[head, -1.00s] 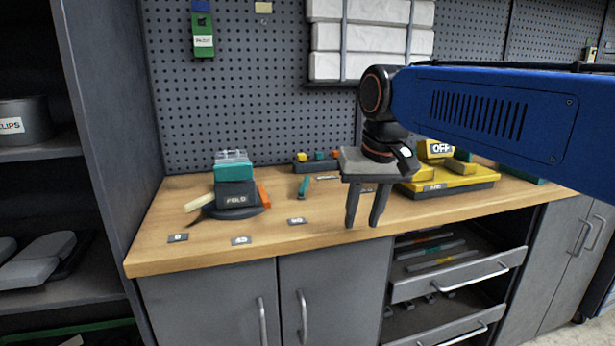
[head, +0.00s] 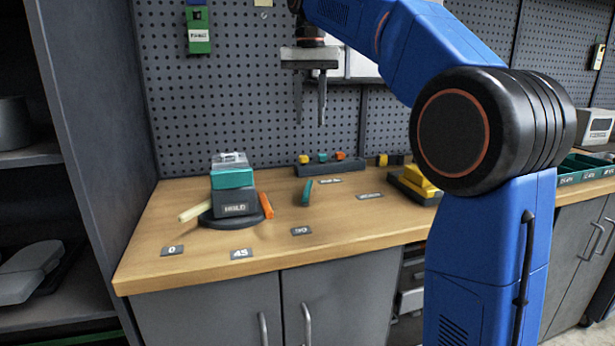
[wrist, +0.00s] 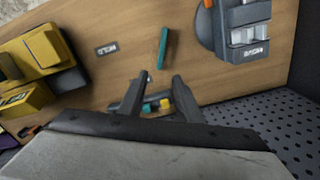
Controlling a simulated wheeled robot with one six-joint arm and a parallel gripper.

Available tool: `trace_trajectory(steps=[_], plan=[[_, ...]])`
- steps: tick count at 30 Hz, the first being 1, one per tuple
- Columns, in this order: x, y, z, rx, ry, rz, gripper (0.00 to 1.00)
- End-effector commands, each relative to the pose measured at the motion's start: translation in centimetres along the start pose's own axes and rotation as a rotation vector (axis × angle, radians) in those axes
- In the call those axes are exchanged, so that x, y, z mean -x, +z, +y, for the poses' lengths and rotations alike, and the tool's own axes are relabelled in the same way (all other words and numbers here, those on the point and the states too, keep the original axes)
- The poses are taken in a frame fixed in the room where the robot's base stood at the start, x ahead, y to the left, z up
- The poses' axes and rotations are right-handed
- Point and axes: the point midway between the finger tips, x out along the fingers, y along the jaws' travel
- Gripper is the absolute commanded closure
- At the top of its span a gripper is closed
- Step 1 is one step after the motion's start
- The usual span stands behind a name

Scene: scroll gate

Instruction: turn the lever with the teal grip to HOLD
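In the head view a teal bar (head: 307,192) lies low at the bench's middle, right of a dark round-based device (head: 236,205) with a teal block on top. A cream grip (head: 195,211) and an orange grip (head: 266,205) sit at this device's sides. The teal bar also shows in the wrist view (wrist: 162,47), apart from the device. A small plate (wrist: 106,49) beside it seems to read HOLD; it shows in the head view (head: 369,195), too small to read. My gripper (head: 310,121) is open and empty, fingers down, well above the bench.
Plates 0 (head: 172,250), 45 (head: 241,254) and 90 (head: 301,231) lie along the bench front. A dark rack with small coloured pieces (head: 330,167) stands at the back by the pegboard. A yellow device (head: 418,183) is partly hidden by my arm.

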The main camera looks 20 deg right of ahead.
Motion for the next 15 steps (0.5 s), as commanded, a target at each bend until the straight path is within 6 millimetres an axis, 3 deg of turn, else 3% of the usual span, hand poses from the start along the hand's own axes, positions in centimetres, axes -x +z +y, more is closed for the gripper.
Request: trace_trajectory(steps=[8,15], plan=[[-1.1,-0.2,-0.3,-0.007,0.004,-0.007,0.69],[-5.0,-0.2,-0.2,-0.007,0.004,-0.007,0.69]])
